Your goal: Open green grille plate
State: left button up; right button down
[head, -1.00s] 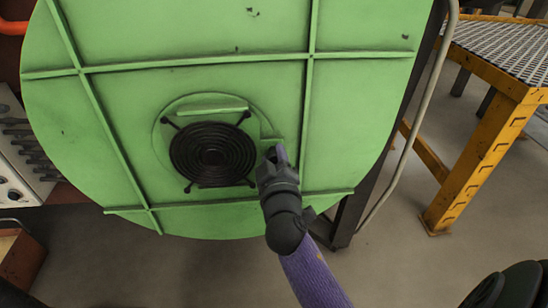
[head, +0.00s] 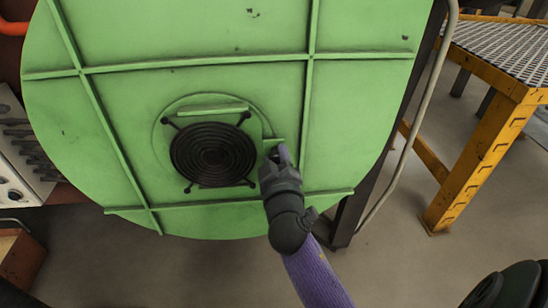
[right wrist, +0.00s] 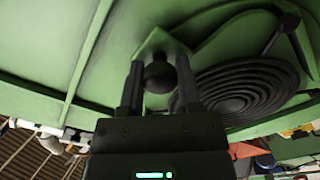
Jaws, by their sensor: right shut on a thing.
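The green grille plate (head: 208,100) is a small round plate low on the large green furnace door (head: 190,80). It carries a round black grille (head: 213,155) with several short arms. The plate looks flat against the door, and I cannot tell any gap. My right gripper (head: 279,158) is at the plate's right edge. In the right wrist view, its two fingers stand on either side of a dark round knob (right wrist: 159,76) on a green tab (right wrist: 160,42), and it is shut on this knob. The gripper hides the knob in the head view. My left gripper is out of view.
Raised green ribs cross the door around the plate. A grey curved pipe (head: 425,105) runs down beside the door's right side. A yellow-framed table (head: 472,165) with a mesh top stands at the right. The floor below the door is clear.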

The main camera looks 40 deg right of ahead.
jog(key=s+d+p, duration=0.1)
jog(key=s+d, duration=0.1)
jog(key=d, duration=0.2)
jog(key=s+d+p, duration=0.1)
jog(key=s+d, duration=0.2)
jog(key=d, duration=0.1)
jog(key=s+d+p, duration=0.2)
jog(key=s+d, duration=0.1)
jog(key=d, duration=0.1)
jog(key=shift+d, duration=0.4)
jog(key=shift+s+d, duration=0.2)
jog(key=shift+d, duration=0.2)
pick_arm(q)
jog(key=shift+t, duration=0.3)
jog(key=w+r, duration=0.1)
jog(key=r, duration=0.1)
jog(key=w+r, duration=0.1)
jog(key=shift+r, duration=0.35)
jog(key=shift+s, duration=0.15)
pick_arm(e)
jog(key=shift+c, duration=1.5)
grip_release()
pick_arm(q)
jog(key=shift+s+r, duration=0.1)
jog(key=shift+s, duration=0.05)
